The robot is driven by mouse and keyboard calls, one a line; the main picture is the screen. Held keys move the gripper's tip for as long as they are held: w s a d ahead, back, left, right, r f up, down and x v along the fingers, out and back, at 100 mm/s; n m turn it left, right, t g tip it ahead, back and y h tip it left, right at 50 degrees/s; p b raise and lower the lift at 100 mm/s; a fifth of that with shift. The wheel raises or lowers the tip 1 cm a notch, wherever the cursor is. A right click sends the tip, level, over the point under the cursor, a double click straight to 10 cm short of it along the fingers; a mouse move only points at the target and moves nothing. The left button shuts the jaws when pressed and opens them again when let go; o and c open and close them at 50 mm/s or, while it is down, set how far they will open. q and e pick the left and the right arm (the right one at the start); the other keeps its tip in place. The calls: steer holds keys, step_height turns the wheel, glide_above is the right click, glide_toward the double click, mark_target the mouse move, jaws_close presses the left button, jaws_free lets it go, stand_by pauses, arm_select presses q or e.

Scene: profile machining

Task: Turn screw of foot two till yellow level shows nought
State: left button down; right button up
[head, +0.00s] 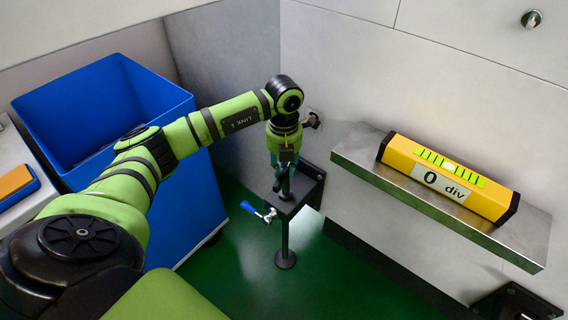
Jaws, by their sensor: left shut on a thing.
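The yellow level (446,178) lies on a metal ledge (520,232) at the right. Its label reads "0 div", and the pale bubble sits near the middle of its green vial (450,166). My left gripper (284,174) points down and is shut on the screw (285,188) at the top of the black machine foot (295,197). The fingers hide much of the screw's head. The foot's thin stem runs down to a round pad (285,260) on the green floor. No number marking the foot can be read. My right gripper is not in view.
A small lever with a blue handle (249,207) sticks out left of the foot. A blue bin (105,105) stands at the left. Another black bracket (517,303) shows at the bottom right. Green floor (350,275) is clear right of the foot.

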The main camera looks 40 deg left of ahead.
arm_select(q)
steer(key=c, duration=1)
jaws_free()
step_height(320, 180, up, 12)
